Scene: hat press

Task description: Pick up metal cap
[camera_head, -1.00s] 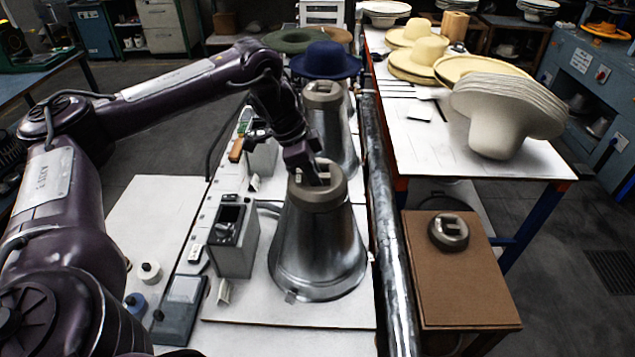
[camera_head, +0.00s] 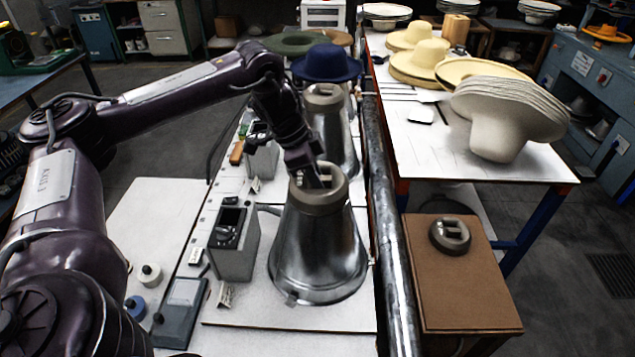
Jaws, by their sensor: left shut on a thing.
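A metal cap (camera_head: 320,259), a shiny bell shape with a grey-brown top collar (camera_head: 318,203), stands upright on the white bench in the middle of the camera_head view. My left gripper (camera_head: 322,183) reaches down into the top of the collar and is shut on it. The fingertips are partly hidden by the collar and the gripper body. The cap's base looks to be at the bench surface; I cannot tell whether there is a gap. My right gripper is out of view.
A second metal bell (camera_head: 334,130) stands behind, with a blue hat (camera_head: 326,63) at its top. A grey control box (camera_head: 235,243) is left of the cap. A metal pipe (camera_head: 384,220) runs along the right. A brown box (camera_head: 462,285) carries a small round part (camera_head: 449,235).

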